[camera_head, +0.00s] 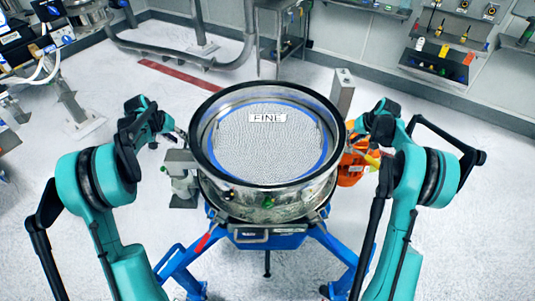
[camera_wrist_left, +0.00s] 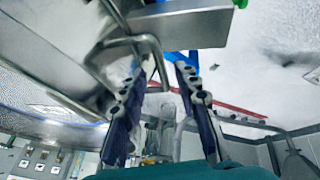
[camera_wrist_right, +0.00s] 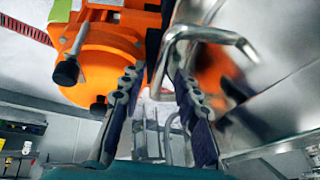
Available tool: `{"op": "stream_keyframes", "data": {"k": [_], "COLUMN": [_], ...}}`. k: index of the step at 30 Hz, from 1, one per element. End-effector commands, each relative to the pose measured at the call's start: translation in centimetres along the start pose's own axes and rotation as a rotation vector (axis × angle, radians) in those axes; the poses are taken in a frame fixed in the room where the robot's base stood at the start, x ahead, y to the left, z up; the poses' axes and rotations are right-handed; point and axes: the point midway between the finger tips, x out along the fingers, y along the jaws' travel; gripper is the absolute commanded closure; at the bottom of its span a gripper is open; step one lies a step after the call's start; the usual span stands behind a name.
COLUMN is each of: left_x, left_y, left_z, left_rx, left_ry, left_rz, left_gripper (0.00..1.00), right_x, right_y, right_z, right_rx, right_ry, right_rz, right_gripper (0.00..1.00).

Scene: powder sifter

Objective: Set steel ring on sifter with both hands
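The steel ring (camera_head: 300,196), with a black top rim, surrounds a mesh screen (camera_head: 262,152) marked FINE over the sifter (camera_head: 284,232) at the centre. Whether the ring rests fully on the sifter cannot be told. My left gripper (camera_head: 183,137) is at its left side. In the left wrist view, its open fingers (camera_wrist_left: 160,74) stand on both sides of a bent metal handle (camera_wrist_left: 143,42), with visible room. My right gripper (camera_head: 359,132) is at the right side. In the right wrist view, its open fingers (camera_wrist_right: 155,76) straddle another bent handle (camera_wrist_right: 212,34). Contact is unclear.
An orange unit (camera_head: 352,168) sits close by the sifter's right side, also near my right fingers. Blue legs (camera_head: 180,262) spread below the sifter. A grey post (camera_head: 342,90) stands behind right. A metal cart (camera_head: 283,25) is further back. Open floor lies around.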

Motion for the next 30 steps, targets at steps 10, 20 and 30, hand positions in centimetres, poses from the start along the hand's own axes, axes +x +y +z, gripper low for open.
{"op": "stream_keyframes", "data": {"k": [10,20,30], "left_x": [-6.0,-6.8,-6.7], "left_y": [0.0,0.1,0.0], "left_z": [0.0,0.0,0.0], "left_rx": [0.0,0.001,0.001], "left_ry": [0.0,0.0,0.0], "left_rz": [0.001,0.001,0.001], "left_gripper": [0.69,0.69,0.69], "right_x": [0.0,-3.6,-10.4], "right_y": [0.0,0.1,0.1], "right_z": [0.0,0.1,0.0], "right_rx": [0.0,0.001,0.001], "right_ry": [0.0,0.0,0.0], "right_rz": [0.0,0.001,0.0], "right_gripper": [0.68,0.68,0.68]}}
